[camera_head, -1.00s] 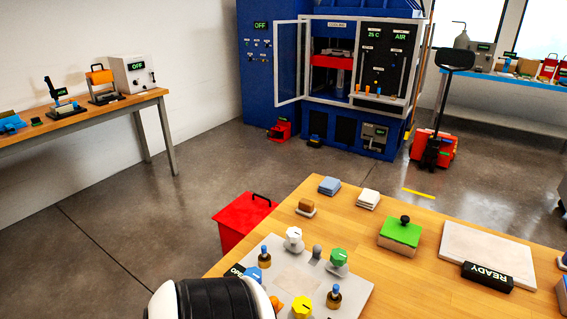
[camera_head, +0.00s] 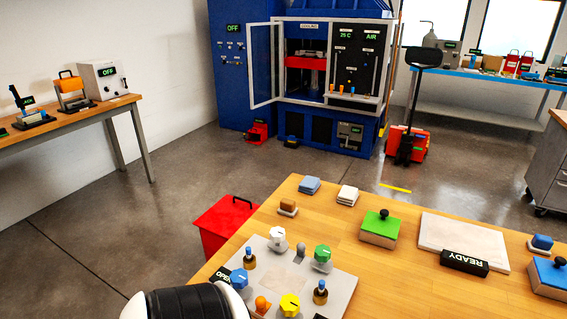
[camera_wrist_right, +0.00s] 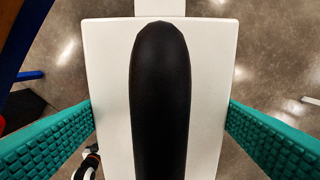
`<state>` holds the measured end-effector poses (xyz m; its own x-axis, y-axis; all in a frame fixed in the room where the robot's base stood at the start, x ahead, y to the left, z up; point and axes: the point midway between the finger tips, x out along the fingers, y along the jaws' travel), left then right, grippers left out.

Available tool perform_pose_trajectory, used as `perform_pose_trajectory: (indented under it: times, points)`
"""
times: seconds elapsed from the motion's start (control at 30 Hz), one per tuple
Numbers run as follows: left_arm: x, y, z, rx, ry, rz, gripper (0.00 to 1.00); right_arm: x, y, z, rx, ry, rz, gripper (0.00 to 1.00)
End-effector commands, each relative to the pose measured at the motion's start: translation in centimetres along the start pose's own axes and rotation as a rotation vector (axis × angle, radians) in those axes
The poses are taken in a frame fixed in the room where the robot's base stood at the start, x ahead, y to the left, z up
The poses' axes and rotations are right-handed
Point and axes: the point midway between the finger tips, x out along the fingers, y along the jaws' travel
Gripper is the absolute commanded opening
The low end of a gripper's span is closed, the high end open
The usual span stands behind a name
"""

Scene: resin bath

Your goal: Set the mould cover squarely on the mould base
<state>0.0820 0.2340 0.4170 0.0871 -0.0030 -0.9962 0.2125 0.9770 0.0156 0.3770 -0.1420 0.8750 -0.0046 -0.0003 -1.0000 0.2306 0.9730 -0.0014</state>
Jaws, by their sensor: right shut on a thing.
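In the right wrist view my right gripper (camera_wrist_right: 160,110) has its two teal ribbed fingers against the sides of a white block (camera_wrist_right: 112,70) with a long black rounded bar (camera_wrist_right: 160,90) along it. I cannot tell whether this is the mould cover. Floor shows around it. In the head view a tan box with a green top and black knob (camera_head: 379,226) stands on the wooden table. A blue box (camera_head: 550,276) stands at the right edge. I cannot tell which thing is the mould base. My grippers do not show in the head view.
The wooden table (camera_head: 400,285) also holds a pale slab (camera_head: 463,240), a READY sign (camera_head: 464,263), small blocks and a grey panel (camera_head: 338,292) with coloured knobs. A red bin (camera_head: 222,224) stands beside it. A blue press cabinet (camera_head: 330,70) stands behind.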

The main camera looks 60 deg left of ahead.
Motion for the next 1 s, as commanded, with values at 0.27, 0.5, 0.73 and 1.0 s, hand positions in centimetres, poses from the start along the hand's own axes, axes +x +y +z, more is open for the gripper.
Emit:
perform_pose_trajectory:
  times: [0.27,0.5,0.73,1.0]
  points:
    - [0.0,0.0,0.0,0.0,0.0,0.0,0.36,3.5,-4.2,-1.8,-0.172,-0.002,0.002,0.31]
    - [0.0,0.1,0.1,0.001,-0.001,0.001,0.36,4.8,-5.3,-2.5,-0.243,-0.005,0.009,0.31]
    - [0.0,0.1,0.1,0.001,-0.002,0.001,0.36,4.7,-4.6,-2.6,-0.254,-0.007,0.016,0.31]
    - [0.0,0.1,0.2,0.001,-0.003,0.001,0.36,4.7,-4.8,-2.5,-0.246,-0.007,0.015,0.31]
